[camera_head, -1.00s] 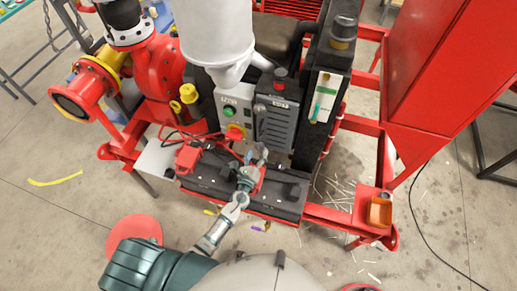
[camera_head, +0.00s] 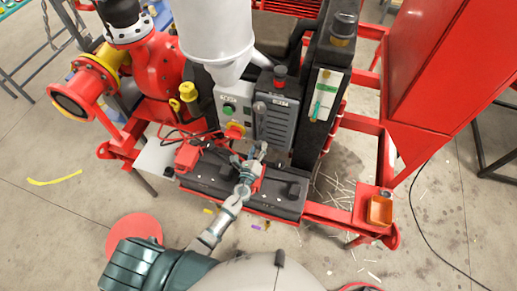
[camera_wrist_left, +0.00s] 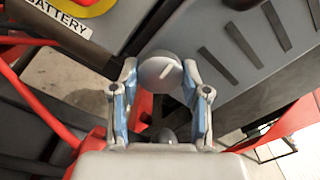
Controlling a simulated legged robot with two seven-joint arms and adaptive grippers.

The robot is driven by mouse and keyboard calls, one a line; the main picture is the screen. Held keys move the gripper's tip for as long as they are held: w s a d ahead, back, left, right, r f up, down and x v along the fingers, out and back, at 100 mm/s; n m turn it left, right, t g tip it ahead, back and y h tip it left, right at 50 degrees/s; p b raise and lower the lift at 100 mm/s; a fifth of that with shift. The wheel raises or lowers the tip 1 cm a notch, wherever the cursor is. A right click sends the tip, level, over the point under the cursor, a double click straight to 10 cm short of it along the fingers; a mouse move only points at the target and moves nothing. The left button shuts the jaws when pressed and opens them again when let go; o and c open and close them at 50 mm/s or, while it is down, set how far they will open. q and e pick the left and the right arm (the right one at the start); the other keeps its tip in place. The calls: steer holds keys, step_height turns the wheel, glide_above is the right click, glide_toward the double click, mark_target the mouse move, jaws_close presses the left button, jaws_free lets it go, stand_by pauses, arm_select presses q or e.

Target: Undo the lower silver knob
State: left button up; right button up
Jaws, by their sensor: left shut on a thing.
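In the head view my left gripper (camera_head: 252,160) is in front of the grey ribbed box (camera_head: 276,122), above the black battery tray area, and largely hides the knob. My right gripper is not in view.
The grey control box (camera_head: 235,112) with a green button and a red-yellow switch stands left of the ribbed box. Red cables (camera_head: 188,133) run beside it. A red frame (camera_head: 345,218) with an orange block (camera_head: 380,210) is at the right. Floor in front is open.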

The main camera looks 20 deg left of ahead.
arm_select(q)
steer(key=o, duration=1.1)
steer(key=shift+o, duration=0.2)
steer(key=shift+s, duration=0.1)
steer(key=s, duration=1.1)
steer(key=shift+s+a, duration=0.25)
steer(key=shift+s, duration=0.15)
